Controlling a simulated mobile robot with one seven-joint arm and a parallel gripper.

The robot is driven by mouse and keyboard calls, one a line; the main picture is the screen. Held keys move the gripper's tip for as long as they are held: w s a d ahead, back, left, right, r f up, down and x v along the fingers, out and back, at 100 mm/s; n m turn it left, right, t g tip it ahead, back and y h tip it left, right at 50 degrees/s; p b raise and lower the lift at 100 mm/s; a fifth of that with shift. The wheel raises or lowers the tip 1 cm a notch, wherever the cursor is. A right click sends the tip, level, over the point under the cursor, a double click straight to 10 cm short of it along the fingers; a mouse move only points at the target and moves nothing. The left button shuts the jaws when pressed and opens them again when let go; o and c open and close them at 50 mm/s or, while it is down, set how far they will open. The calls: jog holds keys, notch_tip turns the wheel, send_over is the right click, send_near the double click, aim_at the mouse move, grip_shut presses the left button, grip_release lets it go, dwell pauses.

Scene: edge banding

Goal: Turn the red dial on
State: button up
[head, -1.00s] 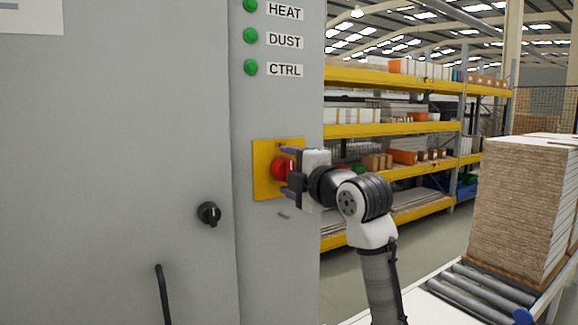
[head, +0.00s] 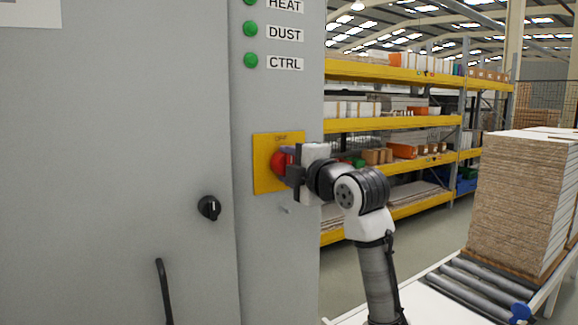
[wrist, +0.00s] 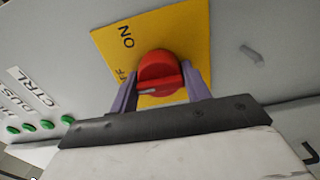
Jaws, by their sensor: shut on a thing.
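The red dial (head: 278,164) is mounted on a yellow plate (head: 264,181) on the grey cabinet front. In the wrist view the red dial (wrist: 158,72) has a raised grip with a white mark that points to the left, toward the side of the partly covered OFF label. The ON label (wrist: 126,37) is at the plate's upper left in that view. My gripper (wrist: 161,86) is shut on the dial, with one purple finger on each side of it. In the head view my gripper (head: 285,165) reaches the dial from the right and covers part of it.
A black knob (head: 209,208) and a black door handle (head: 163,290) are on the cabinet, left and below. Green lamps (head: 250,61) are above. A small grey peg (wrist: 251,52) sticks out near the plate. Shelves, a roller conveyor and stacked boards (head: 520,200) stand at right.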

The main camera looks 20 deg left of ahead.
jog(key=m, duration=0.4)
jog(key=m+p, duration=0.1)
jog(key=m, duration=0.3)
jog(key=shift+m, duration=0.4)
jog(key=m+p, duration=0.1)
jog(key=m, duration=0.3)
jog(key=shift+m, duration=0.3)
jog(key=shift+m+p, duration=0.65)
jog(key=shift+m, duration=1.35)
jog(key=o, duration=1)
jog(key=shift+c, duration=0.2)
